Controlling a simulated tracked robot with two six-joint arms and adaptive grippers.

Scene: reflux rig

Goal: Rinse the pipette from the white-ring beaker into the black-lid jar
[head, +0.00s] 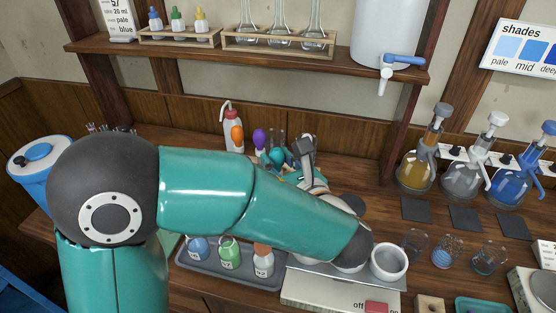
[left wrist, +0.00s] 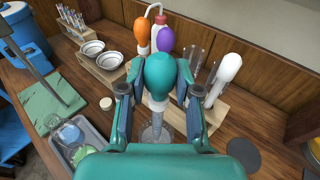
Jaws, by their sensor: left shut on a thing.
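My left gripper (head: 290,160) is shut on a pipette with a teal bulb (head: 276,156). In the left wrist view the teal bulb (left wrist: 159,75) stands between the two fingers (left wrist: 160,100), with its pale collar below. The pipette's lower end is hard to make out against clear glass (left wrist: 156,133) beneath it. Several small glass beakers (head: 415,244) stand at the right of the bench in the head view; I cannot tell which one has a white ring. I cannot make out a black-lid jar. My right gripper is not in view.
Pipettes with orange (head: 237,134) and purple (head: 259,138) bulbs stand by the wash bottle (head: 230,115). A grey tray (head: 212,268) holds several small bottles. Stoppered flasks (head: 416,174) line the right.

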